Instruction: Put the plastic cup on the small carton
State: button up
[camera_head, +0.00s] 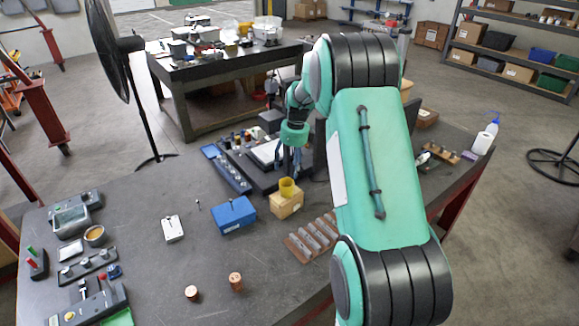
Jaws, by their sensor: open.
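A small yellow plastic cup (287,187) stands upright on top of the small brown carton (285,207), on the dark table. My gripper (289,169) points down just above the cup, with its fingers close to the cup's rim. The fingers look small and dark from here, and they are open. Whether they touch the cup cannot be told. My arm hides part of the table to the right of the carton.
A blue box (233,215) lies just left of the carton, and a brown rack of grey pieces (312,237) lies to its front right. A dark mould base (265,155) sits behind. Two copper cylinders stand near the front. Table space left of the blue box is partly clear.

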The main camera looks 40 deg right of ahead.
jog(key=s+a+r+n+t+h, duration=0.1)
jog(key=s+a+r+n, duration=0.7)
jog(key=a+r, duration=0.3)
jog(key=s+a+r+n+t, duration=0.1)
jog(key=s+a+r+n, duration=0.6)
jog(key=a+r, duration=0.35)
jog(key=s+a+n, duration=0.4)
jog(key=s+n, duration=0.1)
jog(key=s, duration=0.3)
jog(key=s+a+n+t, duration=0.1)
jog(key=s+a+n, duration=0.3)
jog(key=s, duration=0.4)
jog(key=s+a+r+n+t, duration=0.1)
jog(key=s+a+n, duration=0.4)
jog(key=s+n, duration=0.2)
jog(key=shift+s, duration=0.55)
jog(key=shift+a+f, duration=0.1)
notch_tip(320, 180, down, 12)
jog(key=b, duration=1.2)
jog(key=shift+r, duration=0.2)
